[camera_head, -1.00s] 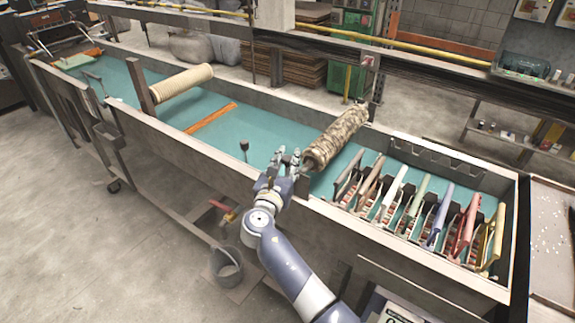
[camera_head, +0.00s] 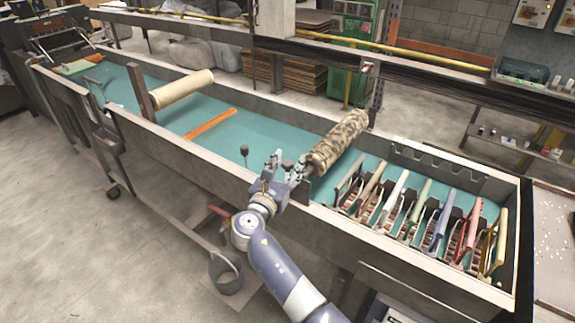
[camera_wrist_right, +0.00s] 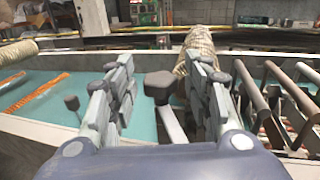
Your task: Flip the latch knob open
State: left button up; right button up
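A dark latch knob (camera_wrist_right: 158,82) on a grey lever stands at the trough's near wall. In the right wrist view it shows between my two fingers, with gaps on both sides. In the head view the knob (camera_head: 287,163) is a small dark spot by my fingertips. My right gripper (camera_wrist_right: 160,95) is open and empty; in the head view the right gripper (camera_head: 282,170) is at the near wall, just left of the mottled roller (camera_head: 337,140). How far the knob sits from the fingers in depth is hard to tell. My left gripper is not in view.
A second dark knob (camera_head: 244,150) stands on a thin stem to the left. Several colored-handled frames (camera_head: 420,205) fill the right end of the trough (camera_head: 190,158). A cream roller (camera_head: 182,88) lies at the left.

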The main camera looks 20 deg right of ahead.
aim_at(288, 163)
jog(key=shift+r, duration=0.35)
notch_tip(288, 163, up, 9)
jog(key=shift+r, duration=0.15)
